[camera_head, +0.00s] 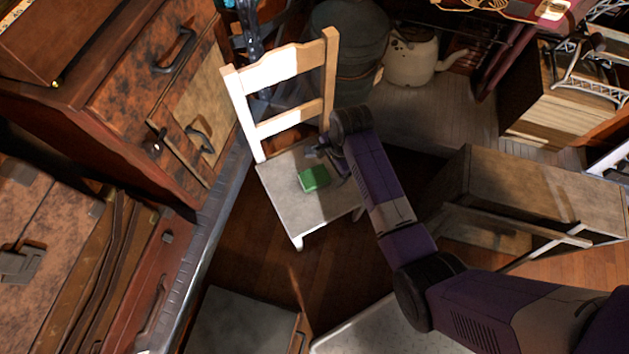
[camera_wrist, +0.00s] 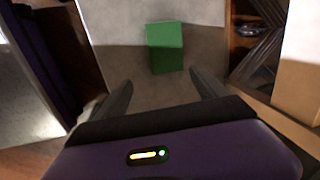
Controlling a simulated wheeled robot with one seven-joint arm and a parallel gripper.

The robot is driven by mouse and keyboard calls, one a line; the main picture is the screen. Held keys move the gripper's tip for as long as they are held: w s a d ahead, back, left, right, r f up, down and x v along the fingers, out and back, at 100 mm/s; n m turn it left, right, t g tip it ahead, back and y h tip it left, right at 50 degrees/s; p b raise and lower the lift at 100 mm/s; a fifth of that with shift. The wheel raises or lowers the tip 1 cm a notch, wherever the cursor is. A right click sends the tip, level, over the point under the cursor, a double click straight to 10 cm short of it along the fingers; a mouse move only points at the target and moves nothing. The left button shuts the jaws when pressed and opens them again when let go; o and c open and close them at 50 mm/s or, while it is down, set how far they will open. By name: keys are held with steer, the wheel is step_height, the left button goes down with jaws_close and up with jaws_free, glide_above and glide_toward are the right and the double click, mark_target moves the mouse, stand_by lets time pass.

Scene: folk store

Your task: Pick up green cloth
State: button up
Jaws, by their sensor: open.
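The green cloth (camera_head: 314,179) is a small green block-like shape lying on the pale seat of a white chair (camera_head: 279,188). In the wrist view the green cloth (camera_wrist: 165,47) lies beyond the fingertips, near the top middle. My gripper (camera_head: 331,165) is just above the seat, to the right of the cloth in the head view. In the wrist view my gripper (camera_wrist: 161,82) has its two dark fingers spread apart with nothing between them. The fingers look apart from the cloth. Their exact height above the seat is hard to tell.
The chair's backrest (camera_head: 283,84) rises behind the seat. A wooden cabinet (camera_head: 150,100) stands at the left, and suitcases (camera_head: 75,260) lie below it. A wooden crate-like bench (camera_head: 535,195) is at the right. A kettle (camera_head: 411,60) and a dark barrel (camera_head: 351,45) stand behind.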

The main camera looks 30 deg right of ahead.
mark_target(315, 176)
steer(key=w+a, duration=0.1)
steer(key=w+a+m+g+b, duration=0.1)
steer(key=shift+w+a+r+y, duration=0.15)
steer(key=shift+a+r+y, duration=0.25)
steer(key=shift+a+f, duration=0.1)
steer(key=f+b, duration=0.1)
steer(key=f, duration=0.1)
steer(key=f+b, duration=0.1)
steer(key=f, duration=0.2)
steer(key=f+b, duration=0.2)
steer(key=shift+w+a+f, duration=0.1)
steer(key=shift+a+f, duration=0.1)
steer(key=shift+a, duration=0.15)
steer(key=c, duration=1.4)
